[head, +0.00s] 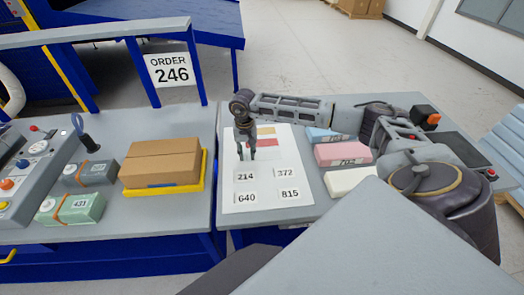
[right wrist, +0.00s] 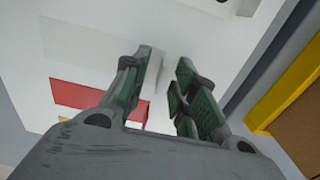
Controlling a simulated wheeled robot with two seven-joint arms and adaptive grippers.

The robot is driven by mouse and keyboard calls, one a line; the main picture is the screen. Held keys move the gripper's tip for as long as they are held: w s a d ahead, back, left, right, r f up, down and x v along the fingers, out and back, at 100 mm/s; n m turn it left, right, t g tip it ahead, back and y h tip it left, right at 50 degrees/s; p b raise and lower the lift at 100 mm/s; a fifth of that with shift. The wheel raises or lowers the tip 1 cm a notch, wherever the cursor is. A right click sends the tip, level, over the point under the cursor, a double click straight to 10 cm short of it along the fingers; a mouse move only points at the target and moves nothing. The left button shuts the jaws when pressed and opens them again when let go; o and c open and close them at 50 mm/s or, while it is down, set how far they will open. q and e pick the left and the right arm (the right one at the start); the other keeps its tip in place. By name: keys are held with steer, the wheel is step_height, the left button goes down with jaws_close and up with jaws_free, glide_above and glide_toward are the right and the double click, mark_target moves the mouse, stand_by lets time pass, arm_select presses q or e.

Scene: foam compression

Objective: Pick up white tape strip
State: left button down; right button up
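A pale, whitish strip (right wrist: 136,54) lies on the white sheet in the right wrist view, beside the left finger and partly behind it. It blends with the sheet, and I cannot pick it out in the head view. My right gripper (head: 246,154) points down over the upper left part of the white sheet (head: 236,203). In the right wrist view, its green-padded fingers (right wrist: 167,85) are apart with nothing visibly held between them. Whether the fingertips touch the sheet cannot be told. My left gripper is not in view.
A red strip (right wrist: 84,96) lies near the pale one. Number labels sit low on the sheet. Pink (head: 342,154), blue and white blocks stand right of it, near my right arm. A cardboard box (head: 160,163) in a yellow tray stands left, across a table gap.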

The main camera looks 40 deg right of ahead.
stand_by(0.3)
jaws_close()
steer(key=shift+r, duration=0.15)
step_height(320, 180, up, 8)
steer(key=shift+r+b, duration=0.1)
steer(key=shift+b, duration=0.75)
steer(key=shift+r, duration=0.75)
